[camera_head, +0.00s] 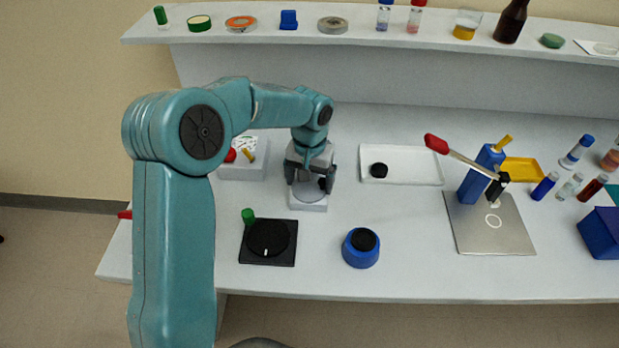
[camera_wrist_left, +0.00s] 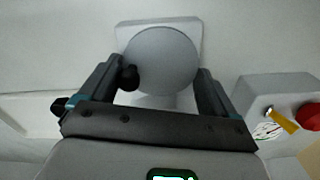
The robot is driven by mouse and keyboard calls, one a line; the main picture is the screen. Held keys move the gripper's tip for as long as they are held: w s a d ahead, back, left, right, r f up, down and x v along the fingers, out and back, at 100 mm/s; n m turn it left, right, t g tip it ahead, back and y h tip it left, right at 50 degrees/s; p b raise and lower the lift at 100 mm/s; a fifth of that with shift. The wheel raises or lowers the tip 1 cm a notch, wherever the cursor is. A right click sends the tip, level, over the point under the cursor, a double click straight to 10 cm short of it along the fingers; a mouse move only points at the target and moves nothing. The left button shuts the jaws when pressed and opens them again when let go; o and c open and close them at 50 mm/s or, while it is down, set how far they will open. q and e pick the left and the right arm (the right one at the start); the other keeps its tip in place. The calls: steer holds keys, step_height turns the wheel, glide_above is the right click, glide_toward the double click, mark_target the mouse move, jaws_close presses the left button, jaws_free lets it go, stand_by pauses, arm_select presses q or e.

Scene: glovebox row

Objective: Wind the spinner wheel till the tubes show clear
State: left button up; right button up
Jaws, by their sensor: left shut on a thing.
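A grey round wheel (camera_wrist_left: 160,60) with a small black knob (camera_wrist_left: 129,77) near its left edge sits on a pale square base (camera_wrist_left: 187,26); I take it for the spinner wheel. In the head view its base (camera_head: 308,205) stands at the middle left of the bench, and my gripper hides most of the wheel. My left gripper (camera_head: 309,178) points down over it. No tubes can be made out in the spinner. My right gripper is not in view.
A black dial plate (camera_head: 285,257) with a green knob and a blue round pot (camera_head: 361,256) stand in front. A pale box (camera_head: 243,172) with a red button is left, a white tray (camera_head: 410,150) right. Tubes (camera_head: 545,185) and a metal plate (camera_head: 478,243) are farther right.

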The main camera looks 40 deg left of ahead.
mark_target(310, 186)
arm_select(q)
steer(key=shift+d+m, duration=0.1)
steer(key=shift+m, duration=2)
steer(key=o, duration=0.8)
steer(key=shift+r, duration=0.1)
steer(key=shift+c, duration=0.2)
step_height(310, 186, up, 16)
steer(key=p, duration=0.1)
steer(key=shift+r, duration=0.2)
